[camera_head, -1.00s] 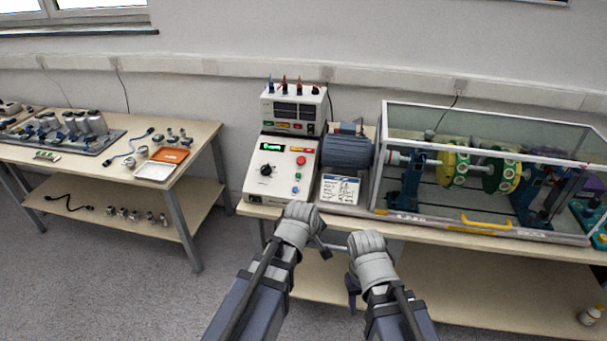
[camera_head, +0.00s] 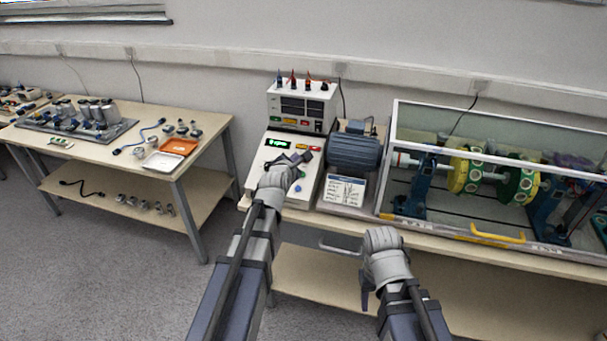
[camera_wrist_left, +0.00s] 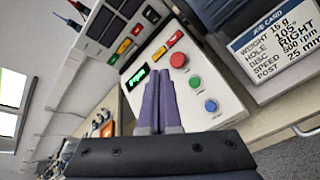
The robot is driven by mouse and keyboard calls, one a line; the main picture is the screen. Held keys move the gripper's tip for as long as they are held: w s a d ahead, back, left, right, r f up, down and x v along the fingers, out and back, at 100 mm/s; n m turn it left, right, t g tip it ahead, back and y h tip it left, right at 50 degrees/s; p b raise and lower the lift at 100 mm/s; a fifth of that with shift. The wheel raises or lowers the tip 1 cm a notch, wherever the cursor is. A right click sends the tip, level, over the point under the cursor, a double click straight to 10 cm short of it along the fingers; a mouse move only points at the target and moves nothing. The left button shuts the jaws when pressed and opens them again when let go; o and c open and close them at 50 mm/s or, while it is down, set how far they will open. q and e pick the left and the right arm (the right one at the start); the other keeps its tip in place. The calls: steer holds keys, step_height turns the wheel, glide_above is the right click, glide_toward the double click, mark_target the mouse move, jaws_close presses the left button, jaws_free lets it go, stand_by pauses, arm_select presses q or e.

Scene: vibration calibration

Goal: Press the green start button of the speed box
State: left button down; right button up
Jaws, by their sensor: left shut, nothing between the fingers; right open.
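The white speed box (camera_head: 309,196) stands on the right bench, with a lit green display (camera_wrist_left: 137,77). In the left wrist view its green button (camera_wrist_left: 195,82) sits between a red button (camera_wrist_left: 178,60) and a blue button (camera_wrist_left: 210,106). My left gripper (camera_head: 304,157) is shut and empty over the box's sloped panel. In the wrist view its dark fingertips (camera_wrist_left: 160,77) appear just left of the green button, and I cannot tell whether they touch the panel. They and the hand hide part of the panel, including the knob. My right gripper (camera_head: 366,288) is open, low before the bench front.
A meter unit (camera_head: 302,103) with plugs stands behind the box. A motor (camera_head: 353,152) and a job card (camera_head: 343,191) are at its right, then a glass-covered rotor rig (camera_head: 500,185) with a yellow handle (camera_head: 497,236). A left bench (camera_head: 100,150) holds parts and trays.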

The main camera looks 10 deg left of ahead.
arm_select(q)
steer(key=shift+f, duration=0.15)
steer(key=w+f+b, duration=0.1)
steer(key=f+b, duration=0.1)
steer(key=w+f+b, duration=0.1)
steer(key=f+b, duration=0.2)
steer(key=w+f+b, duration=0.1)
steer(key=f+b, duration=0.1)
steer(key=b, duration=0.1)
steer(key=shift+w+d+f, duration=0.1)
steer(key=shift+w+f, duration=0.25)
steer(key=shift+w, duration=0.05)
stand_by(1.9)
steer(key=shift+w+f+b, duration=0.15)
steer(key=shift+f+b, duration=0.2)
steer(key=shift+f, duration=0.05)
steer(key=shift+w+f+b, duration=0.15)
steer(key=shift+f+b, duration=0.15)
steer(key=shift+b, duration=0.05)
stand_by(0.7)
steer(key=shift+r, duration=0.1)
steer(key=shift+s+r+p, duration=0.35)
steer(key=shift+r+p, duration=0.3)
steer(key=shift+p, duration=0.1)
